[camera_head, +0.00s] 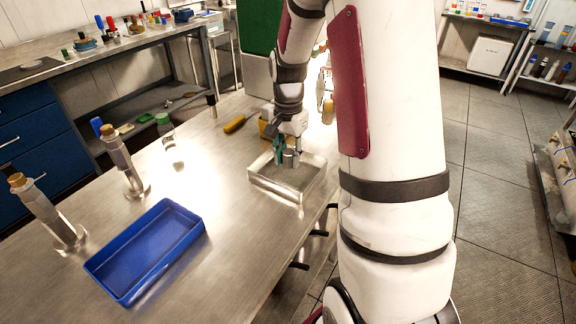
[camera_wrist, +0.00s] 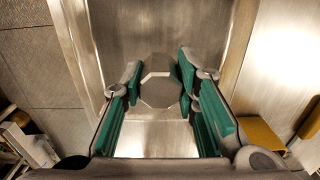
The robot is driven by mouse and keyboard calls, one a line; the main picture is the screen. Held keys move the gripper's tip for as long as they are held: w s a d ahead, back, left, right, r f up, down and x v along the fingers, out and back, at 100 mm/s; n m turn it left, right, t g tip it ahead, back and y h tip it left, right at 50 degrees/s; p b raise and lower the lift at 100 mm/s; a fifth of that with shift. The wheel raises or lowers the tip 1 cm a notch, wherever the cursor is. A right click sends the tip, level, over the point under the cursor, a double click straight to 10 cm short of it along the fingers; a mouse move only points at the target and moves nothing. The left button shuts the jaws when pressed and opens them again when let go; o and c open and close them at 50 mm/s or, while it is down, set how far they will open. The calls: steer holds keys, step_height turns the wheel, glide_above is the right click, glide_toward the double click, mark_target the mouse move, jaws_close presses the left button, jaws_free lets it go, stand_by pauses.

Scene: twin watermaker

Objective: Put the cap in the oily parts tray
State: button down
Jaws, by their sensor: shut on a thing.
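My gripper (camera_head: 287,154) is low over an open metal tray (camera_head: 273,187) on the steel bench. Its green-padded fingers (camera_wrist: 159,82) are shut on a grey, faceted cap (camera_wrist: 160,90), which sits between the fingertips in the wrist view. The cap shows small and partly covered by the fingers in the head view. The tray's shiny floor and walls lie below the cap in the wrist view. I cannot tell whether the cap touches the tray floor. No label shows on the tray.
An empty blue tray (camera_head: 148,250) lies at the bench's front left. Two corked cylinders (camera_head: 124,162) (camera_head: 48,214) and a green-capped bottle (camera_head: 165,125) stand left. A yellow-handled tool (camera_head: 235,124) lies behind the metal tray. The bench between the trays is clear.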

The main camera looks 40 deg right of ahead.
mark_target(288, 175)
steer(key=shift+f, duration=1.75)
steer(key=shift+f, duration=0.1)
steer(key=c, duration=1.2)
jaws_free()
steer(key=shift+w, duration=0.1)
steer(key=shift+c, duration=0.2)
